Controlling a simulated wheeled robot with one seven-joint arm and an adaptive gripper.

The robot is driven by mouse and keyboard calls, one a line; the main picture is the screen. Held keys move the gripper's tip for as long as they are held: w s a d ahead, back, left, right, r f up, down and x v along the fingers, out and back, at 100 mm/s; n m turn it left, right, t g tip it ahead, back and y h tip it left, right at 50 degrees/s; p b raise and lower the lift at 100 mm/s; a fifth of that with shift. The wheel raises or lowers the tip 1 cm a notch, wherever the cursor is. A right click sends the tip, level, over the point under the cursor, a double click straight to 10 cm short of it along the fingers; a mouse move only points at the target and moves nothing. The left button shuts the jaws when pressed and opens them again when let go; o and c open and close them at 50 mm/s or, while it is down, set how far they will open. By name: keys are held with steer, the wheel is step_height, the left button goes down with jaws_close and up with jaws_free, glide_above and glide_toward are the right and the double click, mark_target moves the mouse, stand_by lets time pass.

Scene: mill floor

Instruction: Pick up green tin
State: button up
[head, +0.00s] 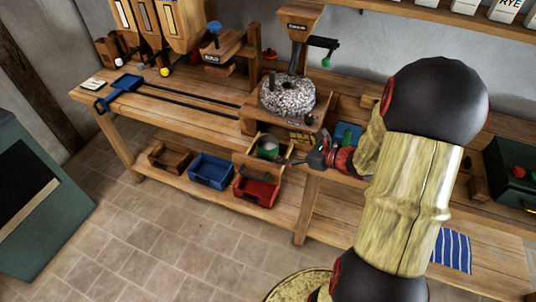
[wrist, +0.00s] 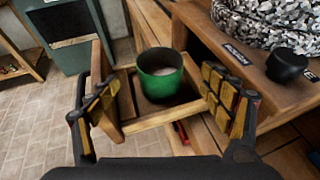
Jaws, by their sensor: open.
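The green tin (head: 267,148) stands upright in a pulled-out wooden drawer (head: 248,161) below the millstone. In the wrist view the tin (wrist: 161,82) is open at the top, with something pale inside. My gripper (wrist: 165,100) is open and empty. Its padded fingers are spread to the left and right of the tin, with the tin a little beyond them and apart from both. In the head view my gripper (head: 300,160) is just right of the tin.
The speckled millstone (head: 288,96) and its wooden housing stand above and behind the drawer. A dark round knob (wrist: 287,65) is at right in the wrist view. Brown, blue (head: 211,170) and red (head: 256,191) bins sit on the shelf below. The tiled floor in front is clear.

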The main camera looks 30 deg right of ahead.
mark_target(260, 141)
steer(key=b+x, duration=0.2)
steer(key=x, duration=0.6)
steer(key=shift+w+a+b, duration=0.15)
steer(key=shift+w+b, duration=0.1)
steer(key=shift+b, duration=0.05)
steer(key=shift+c, duration=1.1)
steer(key=c, duration=1.1)
steer(key=shift+c, duration=0.7)
